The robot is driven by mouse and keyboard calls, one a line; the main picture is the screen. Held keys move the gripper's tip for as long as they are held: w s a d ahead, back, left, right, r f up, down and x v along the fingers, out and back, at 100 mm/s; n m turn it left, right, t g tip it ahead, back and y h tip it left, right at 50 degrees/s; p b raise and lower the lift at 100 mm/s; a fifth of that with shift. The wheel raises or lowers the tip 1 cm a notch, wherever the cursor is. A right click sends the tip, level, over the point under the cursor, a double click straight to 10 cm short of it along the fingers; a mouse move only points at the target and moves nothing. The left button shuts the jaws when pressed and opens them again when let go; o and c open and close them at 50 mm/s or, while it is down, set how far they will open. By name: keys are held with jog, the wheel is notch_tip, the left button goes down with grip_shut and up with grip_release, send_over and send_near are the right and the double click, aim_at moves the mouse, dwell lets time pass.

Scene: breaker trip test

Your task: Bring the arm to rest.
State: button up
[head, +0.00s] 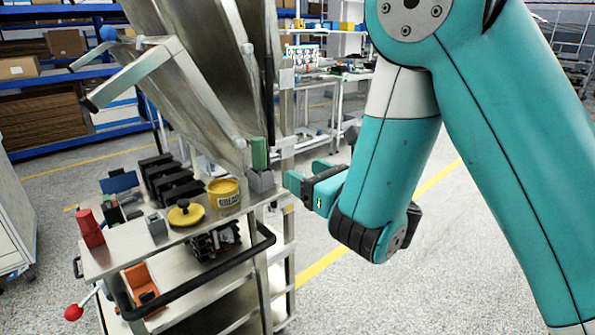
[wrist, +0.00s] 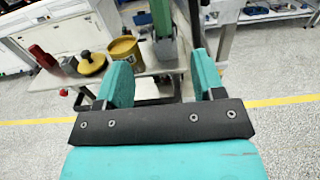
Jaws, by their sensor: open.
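My teal arm fills the right of the head view, with its elbow high and the forearm hanging down. My gripper (head: 300,189) is to the right of the steel cart, at about the height of the cart's top. In the wrist view my gripper (wrist: 162,82) shows two teal fingers spread apart with nothing between them. Beyond the fingers stands a green block (wrist: 163,18) on a grey base, which also shows in the head view (head: 260,153) on the cart's right corner. The fingers look apart from it.
The cart top (head: 107,258) holds a yellow tin (head: 224,192), a yellow disc with a black knob (head: 186,213), a red block (head: 89,228) and several black blocks. Tilted metal panels (head: 200,75) rise behind them. Grey floor (head: 370,295) is open right of the cart.

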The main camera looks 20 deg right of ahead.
jog(key=s+d+m+g+h+p, duration=0.15)
jog(key=d+m+h, duration=0.25)
jog(key=m, duration=0.8)
jog(key=s+d+m+g+h+p, duration=0.1)
jog(key=d+m+g+h, duration=0.25)
jog(key=m, duration=0.85)
jog(key=s+a+r+m+g+y, duration=0.1)
jog(key=s+a+m+g, duration=0.2)
jog(key=s, duration=0.4)
jog(key=s+a+r+m+g+y+p, duration=0.1)
jog(key=s+a+r+m+g+y, duration=0.1)
jog(key=s, duration=0.6)
jog(key=s+a+r+m+g+y+p, duration=0.1)
jog(key=s+a+m+g, duration=0.3)
jog(key=s, duration=0.4)
jog(key=shift+a+r+m+g, duration=0.4)
jog(key=shift+a+r+g, duration=0.2)
jog(key=shift+g, duration=0.6)
